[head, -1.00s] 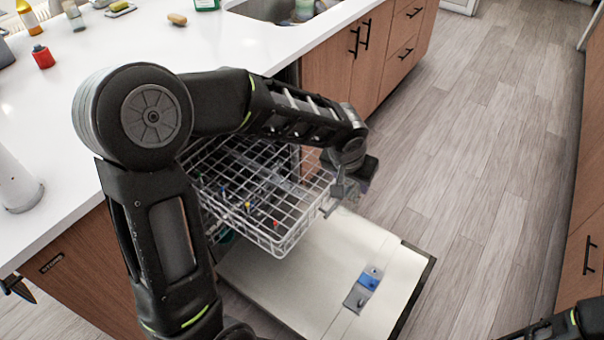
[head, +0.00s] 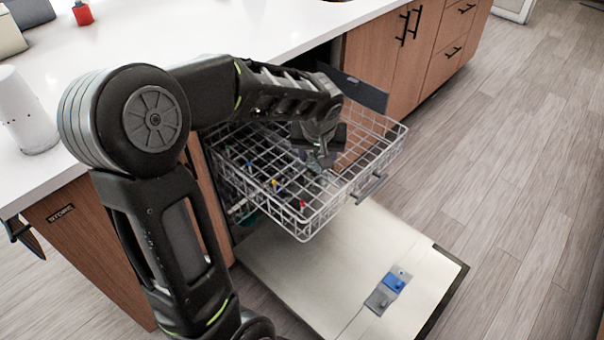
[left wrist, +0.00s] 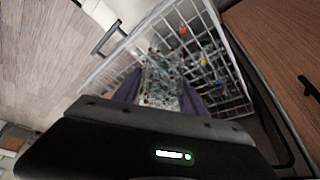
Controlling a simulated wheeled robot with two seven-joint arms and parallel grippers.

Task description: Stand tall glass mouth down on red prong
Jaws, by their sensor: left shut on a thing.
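My left gripper (head: 322,152) is over the right part of the pulled-out upper dishwasher rack (head: 345,205). It is shut on a clear tall glass, seen best in the left wrist view (left wrist: 158,78) between the two purple-grey fingers. In the head view the glass is faint against the wires, and I cannot tell which end is its mouth. The red prong (head: 302,204) stands near the rack's front corner, to the lower left of the gripper. It also shows in the left wrist view (left wrist: 183,31), beyond the glass. The glass is apart from it. My right gripper is out of view.
Other coloured prongs, such as a yellow one (head: 274,182) and a blue one (head: 249,163), stand in the rack. The open dishwasher door (head: 330,275) lies below. The white counter (head: 210,30) is behind my left arm. Floor at right is clear.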

